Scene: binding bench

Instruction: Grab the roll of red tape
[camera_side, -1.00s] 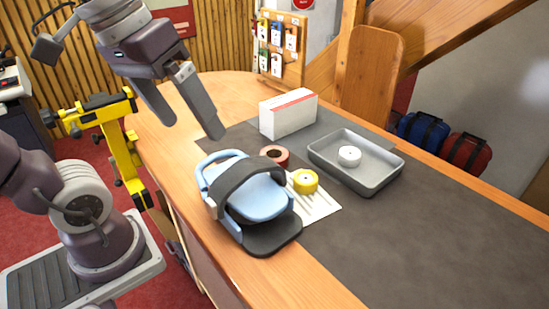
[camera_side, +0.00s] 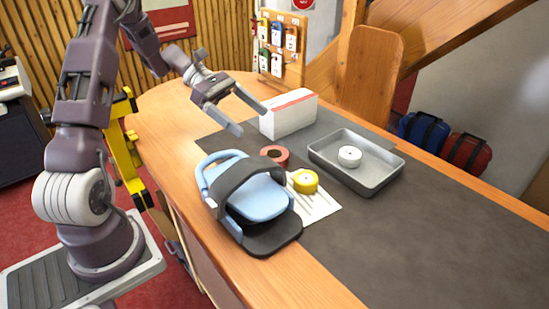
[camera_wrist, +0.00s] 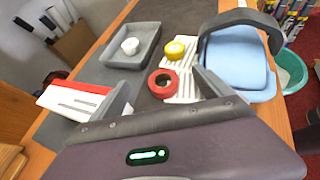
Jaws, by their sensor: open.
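The roll of red tape (camera_side: 274,154) lies flat on the dark mat, between the blue-and-black binding and the white box. In the wrist view the red roll (camera_wrist: 163,83) shows between my two fingers, beyond their tips, with its round hole facing up. My gripper (camera_side: 254,119) is open and empty, above the bench and to the upper left of the red roll, apart from it. In the wrist view my gripper (camera_wrist: 160,85) has its fingers spread wide on either side of the roll.
A yellow roll (camera_side: 305,181) sits on a white ridged card (camera_side: 322,207). A grey tray (camera_side: 396,164) holds a white roll (camera_side: 349,156). The white box (camera_side: 289,116) stands close to my gripper. The blue-and-black binding (camera_side: 262,192) stands at the front edge. The mat's right side is clear.

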